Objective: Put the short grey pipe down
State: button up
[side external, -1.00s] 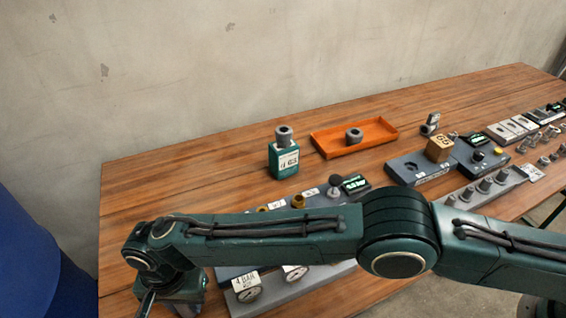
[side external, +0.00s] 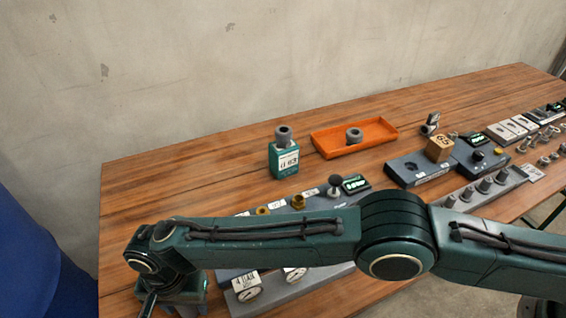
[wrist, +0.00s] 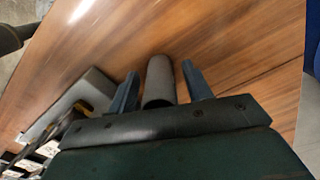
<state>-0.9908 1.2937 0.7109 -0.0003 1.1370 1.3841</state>
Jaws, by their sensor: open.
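In the wrist view the short grey pipe (wrist: 159,80) is between the two blue-grey fingers of my gripper (wrist: 160,85). The fingers are open, with a gap showing on each side of the pipe. The pipe is over the bare wooden bench; I cannot tell for sure whether it touches the wood. In the side view my arm hides the pipe and the fingertips.
An orange tray (side external: 324,145) holding a grey ring-shaped part stands at the back, beside a green labelled block (side external: 284,161). A grey panel with gauges (side external: 246,287) lies partly behind my arm. The bench's left part is bare.

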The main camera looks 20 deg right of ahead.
notch_tip(320, 180, up, 12)
jog(key=shift+r, duration=0.15)
dwell(0.6)
dwell(0.4)
